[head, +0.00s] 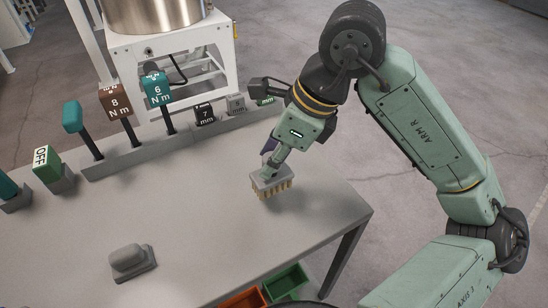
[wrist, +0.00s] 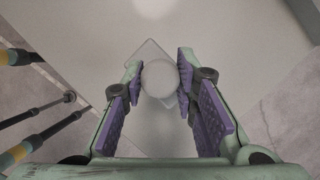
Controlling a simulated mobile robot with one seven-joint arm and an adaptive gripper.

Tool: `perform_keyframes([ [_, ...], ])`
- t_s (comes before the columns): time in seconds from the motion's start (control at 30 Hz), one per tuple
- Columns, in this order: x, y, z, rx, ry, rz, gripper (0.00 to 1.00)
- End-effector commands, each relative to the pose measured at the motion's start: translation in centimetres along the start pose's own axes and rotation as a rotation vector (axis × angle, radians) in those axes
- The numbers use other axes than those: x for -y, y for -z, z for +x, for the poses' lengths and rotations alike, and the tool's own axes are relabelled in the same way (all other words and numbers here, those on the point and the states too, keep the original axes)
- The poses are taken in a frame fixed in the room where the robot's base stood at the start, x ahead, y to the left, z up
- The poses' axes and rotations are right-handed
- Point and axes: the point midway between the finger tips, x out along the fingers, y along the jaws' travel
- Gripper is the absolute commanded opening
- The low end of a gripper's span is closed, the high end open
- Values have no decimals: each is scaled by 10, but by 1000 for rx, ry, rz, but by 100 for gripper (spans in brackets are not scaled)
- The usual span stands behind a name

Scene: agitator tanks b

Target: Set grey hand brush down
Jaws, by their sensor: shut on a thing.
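The grey hand brush (head: 270,181) has a grey block with a round knob and pale tan bristles pointing down. It is upright over the right part of the grey table (head: 215,225). I cannot tell whether the bristles touch the table top. My gripper (head: 275,158) points down from above and is shut on the brush's knob. In the wrist view the brush's round knob (wrist: 159,78) sits between the purple finger pads, with a corner of its block showing behind. The bristles are hidden there.
A rack (head: 135,158) along the table's back edge holds several labelled upright tools. A green OFF block (head: 50,167) stands at the left. A grey knobbed block (head: 131,261) sits at the front left. Green (head: 286,281) and orange bins are below the front edge. Table around the brush is clear.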

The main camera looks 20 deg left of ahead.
Motion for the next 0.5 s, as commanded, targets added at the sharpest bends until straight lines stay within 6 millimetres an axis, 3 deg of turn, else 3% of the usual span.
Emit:
perform_keyframes([
  [0.2, 18, -1, 6, 0, -4, 1, 4],
  [0.5, 16, 12, 35, -1, 0, 0, 4],
])
